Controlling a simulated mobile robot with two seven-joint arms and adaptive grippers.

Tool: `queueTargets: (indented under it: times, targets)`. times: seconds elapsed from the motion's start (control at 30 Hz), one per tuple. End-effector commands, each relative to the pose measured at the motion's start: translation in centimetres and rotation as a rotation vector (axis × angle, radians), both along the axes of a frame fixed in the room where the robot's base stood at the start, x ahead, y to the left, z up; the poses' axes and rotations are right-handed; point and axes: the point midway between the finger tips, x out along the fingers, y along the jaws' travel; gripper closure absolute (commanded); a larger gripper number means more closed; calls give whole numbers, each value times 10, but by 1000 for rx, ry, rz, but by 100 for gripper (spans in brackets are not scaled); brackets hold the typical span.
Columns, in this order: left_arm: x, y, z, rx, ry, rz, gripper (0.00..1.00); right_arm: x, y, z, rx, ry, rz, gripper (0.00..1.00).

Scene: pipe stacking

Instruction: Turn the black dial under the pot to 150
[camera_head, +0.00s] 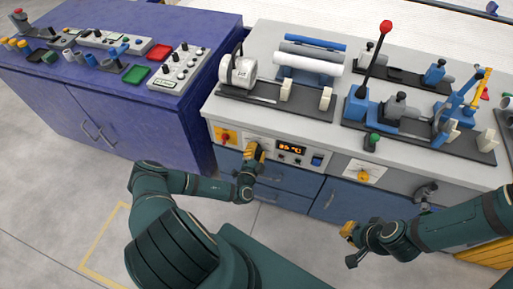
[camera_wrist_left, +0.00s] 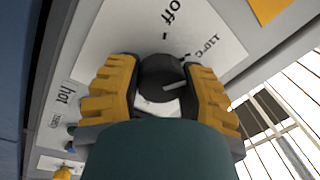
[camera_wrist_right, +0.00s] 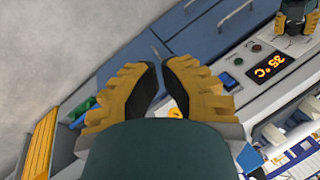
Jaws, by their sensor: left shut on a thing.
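The black dial (camera_wrist_left: 163,78) sits on a white scale plate (camera_wrist_left: 110,35) in the left wrist view. "off" shows above it and a blurred temperature label to the upper right. The white mark on the dial points to the right. My left gripper (camera_head: 255,158) is at the bench's front panel, its yellow fingers (camera_wrist_left: 162,82) shut on both sides of the dial. The grey-white pot (camera_head: 238,72) stands on the bench above. My right gripper (camera_wrist_right: 160,65) is empty, fingertips almost together, in front of the bench's lower cabinets at the right.
An orange display (camera_wrist_right: 267,67) reads 35 °C, right of the dial on the panel. A red knob on a yellow plate (camera_head: 226,137) is left of it. A yellow knob (camera_head: 363,177) is further right. A blue cabinet (camera_head: 150,110) stands at the left. Open floor lies in front.

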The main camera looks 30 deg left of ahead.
Motion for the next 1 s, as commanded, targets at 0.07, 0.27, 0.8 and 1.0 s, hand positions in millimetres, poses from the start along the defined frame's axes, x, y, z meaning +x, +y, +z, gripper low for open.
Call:
queueTargets:
  times: [0.07,0.27,0.8,1.0]
  targets:
    - [1,1,3,74,14,2,95,1,0,5,0,-2,-2,100]
    - [1,1,3,259,57,1,95,4,-1,13,-2,-9,-7,100]
    - [1,1,3,733,170,2,95,11,-2,34,-6,-25,-20,100]
    - [2,1,2,858,201,1,95,12,-2,40,-6,-29,-22,100]
